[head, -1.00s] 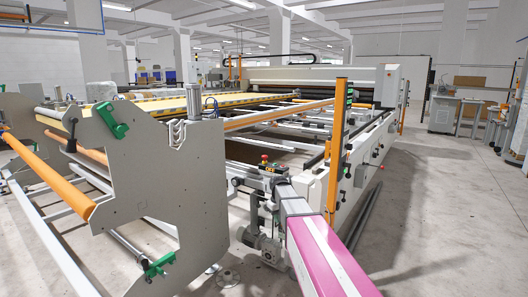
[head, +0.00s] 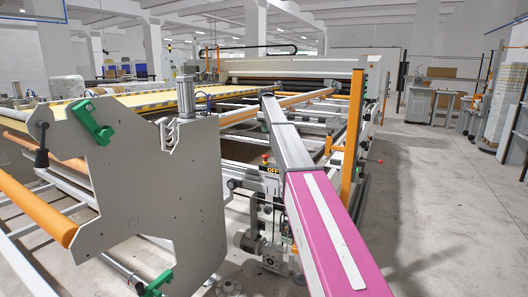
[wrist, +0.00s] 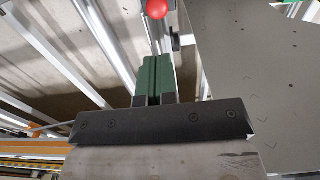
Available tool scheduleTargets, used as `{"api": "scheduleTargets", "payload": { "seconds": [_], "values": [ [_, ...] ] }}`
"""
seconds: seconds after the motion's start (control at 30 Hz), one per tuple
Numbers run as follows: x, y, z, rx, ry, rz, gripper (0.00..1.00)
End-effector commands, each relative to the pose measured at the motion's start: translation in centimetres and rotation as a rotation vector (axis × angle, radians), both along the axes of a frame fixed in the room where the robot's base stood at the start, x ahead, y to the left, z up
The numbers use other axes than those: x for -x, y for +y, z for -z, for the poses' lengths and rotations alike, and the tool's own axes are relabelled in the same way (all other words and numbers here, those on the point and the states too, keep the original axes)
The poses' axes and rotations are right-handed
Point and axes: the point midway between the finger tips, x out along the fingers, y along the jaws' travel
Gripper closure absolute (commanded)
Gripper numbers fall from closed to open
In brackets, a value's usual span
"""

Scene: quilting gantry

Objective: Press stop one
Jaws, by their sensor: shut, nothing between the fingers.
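A red mushroom stop button (head: 265,158) sits on top of a small post box with a yellow "OFF" label (head: 271,170), beside the grey machine frame in the head view. In the wrist view the red button (wrist: 157,9) is at the top edge, partly cut off. My gripper (wrist: 152,60) shows there with its dark green fingers shut and empty, pointing towards the button. A gap shows between the fingertips and the button in the picture. My gripper cannot be made out in the head view. The print on the button is too small to read.
A large grey side plate (head: 150,170) stands left of the button; it also fills the right of the wrist view (wrist: 260,70). An orange upright post (head: 353,130) stands to the right. Rails and rollers run behind. The floor at right (head: 420,210) is clear.

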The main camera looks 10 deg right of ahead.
Motion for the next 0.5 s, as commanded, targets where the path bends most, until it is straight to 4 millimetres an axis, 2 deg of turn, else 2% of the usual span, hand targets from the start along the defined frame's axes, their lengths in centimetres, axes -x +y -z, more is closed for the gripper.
{"api": "scheduleTargets", "payload": {
  "seconds": [0.33,0.5],
  "values": [
    [-0.20,0.00,-0.42,-0.001,0.001,-0.006,1.00],
    [-0.17,0.00,0.27,0.000,0.001,-0.006,1.00]
  ]
}}
